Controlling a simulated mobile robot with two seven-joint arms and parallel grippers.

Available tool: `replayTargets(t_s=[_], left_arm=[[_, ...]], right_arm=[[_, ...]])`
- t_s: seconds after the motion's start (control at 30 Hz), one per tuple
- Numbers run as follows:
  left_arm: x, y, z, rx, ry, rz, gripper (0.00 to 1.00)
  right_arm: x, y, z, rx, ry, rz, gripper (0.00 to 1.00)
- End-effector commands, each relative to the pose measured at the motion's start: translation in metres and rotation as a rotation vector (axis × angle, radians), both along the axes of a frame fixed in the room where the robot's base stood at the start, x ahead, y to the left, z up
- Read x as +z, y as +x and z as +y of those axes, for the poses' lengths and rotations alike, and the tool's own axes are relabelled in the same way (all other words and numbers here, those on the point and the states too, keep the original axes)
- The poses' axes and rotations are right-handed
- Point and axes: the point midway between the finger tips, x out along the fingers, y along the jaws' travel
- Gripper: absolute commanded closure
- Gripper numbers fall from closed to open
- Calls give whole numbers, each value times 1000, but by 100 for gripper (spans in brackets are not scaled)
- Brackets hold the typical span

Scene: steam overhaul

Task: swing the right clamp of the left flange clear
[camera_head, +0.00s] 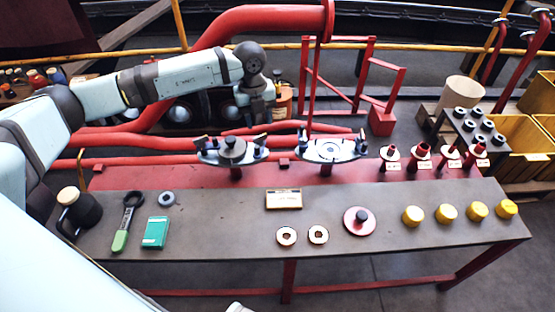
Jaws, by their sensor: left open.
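The left flange (216,155) is a pale plate on a red stand behind the bench, with a dark knobbed cover (233,148) at its middle. It carries a dark clamp (203,143) on its left side. The right clamp (259,151) is at its right end, dark and small; its exact swing angle is hard to tell. My left gripper (263,118) is open, just behind and above this clamp. It looks empty, and I cannot tell whether it touches the clamp. My right gripper is not in view.
The right flange (332,149) stands close by, uncovered, with its own clamps. Red pipes (130,139) run behind. The bench (220,228) holds a wrench (126,220), a green box (156,232), rings, a red disc (357,228) and several yellow caps.

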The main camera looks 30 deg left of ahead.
Motion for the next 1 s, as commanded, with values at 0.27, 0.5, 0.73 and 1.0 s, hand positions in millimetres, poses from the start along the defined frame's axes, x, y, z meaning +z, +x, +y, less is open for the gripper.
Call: replayTargets(t_s=[0.27, 0.5, 0.73, 1.0], left_arm=[[-6, 7, 28, 60, 106, -10, 57], [-53, 6, 27, 58, 103, -9, 57], [-100, 7, 27, 57, 102, -10, 57], [-128, 7, 26, 56, 100, -12, 57]], right_arm=[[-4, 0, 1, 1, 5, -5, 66], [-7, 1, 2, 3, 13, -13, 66], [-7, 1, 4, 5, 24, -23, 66], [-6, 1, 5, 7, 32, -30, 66]])
